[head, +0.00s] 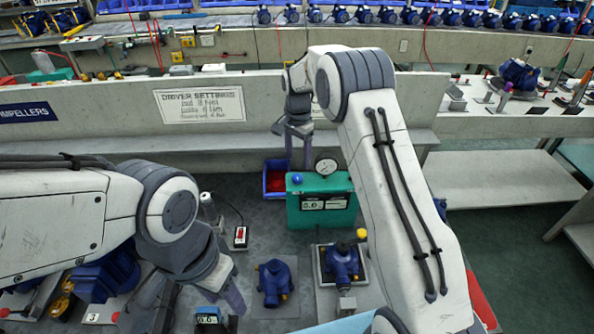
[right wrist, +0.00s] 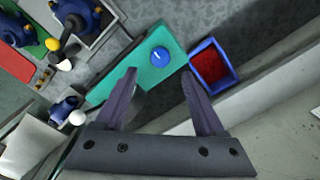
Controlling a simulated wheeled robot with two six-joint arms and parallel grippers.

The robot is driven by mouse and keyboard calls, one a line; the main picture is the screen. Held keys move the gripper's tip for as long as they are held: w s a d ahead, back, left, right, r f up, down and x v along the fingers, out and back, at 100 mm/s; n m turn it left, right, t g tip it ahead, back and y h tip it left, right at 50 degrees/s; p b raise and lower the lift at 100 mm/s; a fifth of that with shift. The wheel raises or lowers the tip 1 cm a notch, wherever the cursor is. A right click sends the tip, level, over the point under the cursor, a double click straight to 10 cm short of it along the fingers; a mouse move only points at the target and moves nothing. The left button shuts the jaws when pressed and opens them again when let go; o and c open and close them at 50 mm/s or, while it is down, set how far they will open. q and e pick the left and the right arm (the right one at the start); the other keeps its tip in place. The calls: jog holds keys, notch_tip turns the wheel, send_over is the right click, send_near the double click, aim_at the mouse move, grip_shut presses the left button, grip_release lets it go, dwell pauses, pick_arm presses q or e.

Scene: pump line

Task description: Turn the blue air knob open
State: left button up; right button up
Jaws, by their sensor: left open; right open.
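The blue air knob (head: 297,178) sits on top of the green test box (head: 292,212), near its left end. In the right wrist view the knob (right wrist: 160,57) is a round blue cap with a pale mark on the green top. My right gripper (head: 298,157) is open and empty above and behind the knob. In the right wrist view the knob appears between and just beyond the open fingertips (right wrist: 158,73), with no visible contact. My left gripper (head: 192,310) is open low at the left, over the bench, by a small blue-display device (head: 208,320).
A pressure gauge (head: 326,166) stands on the green box beside the knob. A blue bin with red contents (head: 267,193) is behind it. A blue pump (head: 274,281) and another pump in a fixture (head: 342,262) stand in front. A low wall (head: 130,117) runs behind.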

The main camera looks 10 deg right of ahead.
aim_at(297, 177)
notch_tip(297, 177, down, 7)
jog(key=shift+p, duration=0.8)
grip_shut()
